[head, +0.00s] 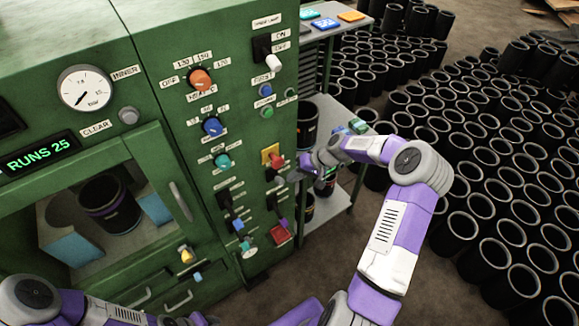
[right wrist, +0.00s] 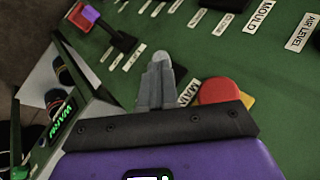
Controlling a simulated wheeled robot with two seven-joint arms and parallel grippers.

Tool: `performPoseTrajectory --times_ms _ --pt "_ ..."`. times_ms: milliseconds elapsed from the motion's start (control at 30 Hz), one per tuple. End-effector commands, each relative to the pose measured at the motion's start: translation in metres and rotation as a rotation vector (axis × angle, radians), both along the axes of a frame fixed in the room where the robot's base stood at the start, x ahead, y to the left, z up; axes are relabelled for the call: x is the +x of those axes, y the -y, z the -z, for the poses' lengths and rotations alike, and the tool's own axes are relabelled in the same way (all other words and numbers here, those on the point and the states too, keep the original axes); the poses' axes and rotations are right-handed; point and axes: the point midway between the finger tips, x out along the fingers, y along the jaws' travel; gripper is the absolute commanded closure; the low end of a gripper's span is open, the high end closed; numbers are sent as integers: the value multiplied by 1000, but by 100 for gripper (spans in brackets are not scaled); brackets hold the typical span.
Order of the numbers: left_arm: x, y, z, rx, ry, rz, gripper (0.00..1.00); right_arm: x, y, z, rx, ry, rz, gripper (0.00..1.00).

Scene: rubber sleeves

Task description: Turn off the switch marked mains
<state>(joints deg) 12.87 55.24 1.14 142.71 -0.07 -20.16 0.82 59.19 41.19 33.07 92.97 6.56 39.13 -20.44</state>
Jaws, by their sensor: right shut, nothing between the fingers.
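A label reading "MA…" (right wrist: 187,92) is partly covered by my right gripper in the right wrist view. I take it for the mains label. My left gripper is out of view.
A red button (right wrist: 218,91) on a yellow plate is close beside the right fingers. Other knobs, including an orange one (head: 200,79), and a white-handled switch (head: 272,62) crowd the green panel. A shelf (head: 335,112) and many black sleeves stand to the right.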

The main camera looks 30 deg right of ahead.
Motion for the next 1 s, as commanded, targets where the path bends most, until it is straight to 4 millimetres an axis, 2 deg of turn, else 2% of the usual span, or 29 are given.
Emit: performPoseTrajectory --times_ms 33,100,200,300,767,1000 --pt "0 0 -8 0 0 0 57 0 23 -23 -2 24 15 100" --pt "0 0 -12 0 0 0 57 -1 44 -44 -2 50 20 100" --pt "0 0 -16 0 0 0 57 -5 65 -67 -1 76 23 100" --pt "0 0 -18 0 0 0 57 -7 76 -79 -1 92 24 100" --pt "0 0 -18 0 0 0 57 -6 77 -79 0 94 22 100" --pt "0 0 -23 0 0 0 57 11 58 -54 3 93 20 100"
